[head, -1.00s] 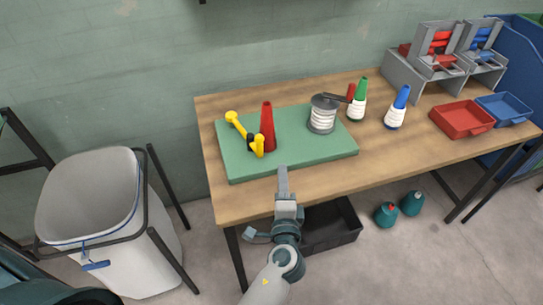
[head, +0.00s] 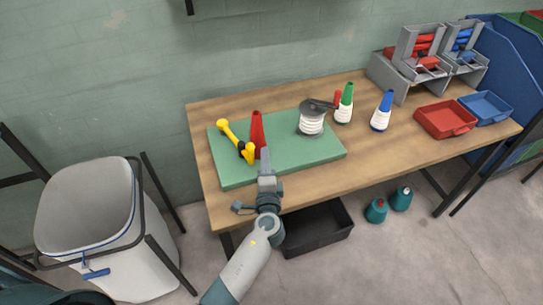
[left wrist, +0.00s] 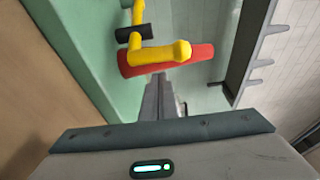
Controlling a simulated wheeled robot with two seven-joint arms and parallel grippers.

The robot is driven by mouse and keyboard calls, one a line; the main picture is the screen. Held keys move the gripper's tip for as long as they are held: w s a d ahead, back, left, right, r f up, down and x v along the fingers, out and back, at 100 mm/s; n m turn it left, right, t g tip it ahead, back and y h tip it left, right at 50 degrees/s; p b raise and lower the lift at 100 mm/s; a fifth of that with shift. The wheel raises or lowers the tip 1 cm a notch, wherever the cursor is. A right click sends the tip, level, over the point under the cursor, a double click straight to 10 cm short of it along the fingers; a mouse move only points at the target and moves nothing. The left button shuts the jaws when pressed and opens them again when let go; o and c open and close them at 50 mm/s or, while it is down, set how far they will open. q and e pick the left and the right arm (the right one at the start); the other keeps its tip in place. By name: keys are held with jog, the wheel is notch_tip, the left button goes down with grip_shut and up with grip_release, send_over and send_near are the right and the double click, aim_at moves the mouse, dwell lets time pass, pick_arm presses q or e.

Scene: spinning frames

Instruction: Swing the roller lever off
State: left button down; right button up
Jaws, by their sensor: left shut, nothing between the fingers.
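The yellow lever (head: 231,134) with a black collar (head: 240,146) stands on the green board (head: 290,161), beside a red cone (head: 257,134). In the left wrist view the yellow lever's rounded end (left wrist: 180,51) lies in front of the red cone (left wrist: 203,57), and the black collar (left wrist: 134,33) is to its left. My left gripper (head: 264,152) is shut and empty. Its tip is just in front of the lever end and the cone in the head view. In the left wrist view the closed fingers (left wrist: 160,80) point at the lever end. I cannot tell whether they touch. My right gripper is not in view.
A white spool (head: 311,122) with a dark arm on top stands on the board's right. Green (head: 345,104) and blue (head: 381,111) cones, a red tray (head: 445,119) and a blue tray (head: 486,107) are farther right on the wooden table (head: 362,150). A white bin (head: 85,230) is left.

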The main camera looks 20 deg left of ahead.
pick_arm(q)
jog(key=shift+s+a+r+p, duration=0.1)
jog(key=shift+s+a+p, duration=0.2)
jog(key=shift+s+a, duration=0.4)
jog(key=shift+s+a, duration=0.1)
jog(key=shift+a, duration=0.05)
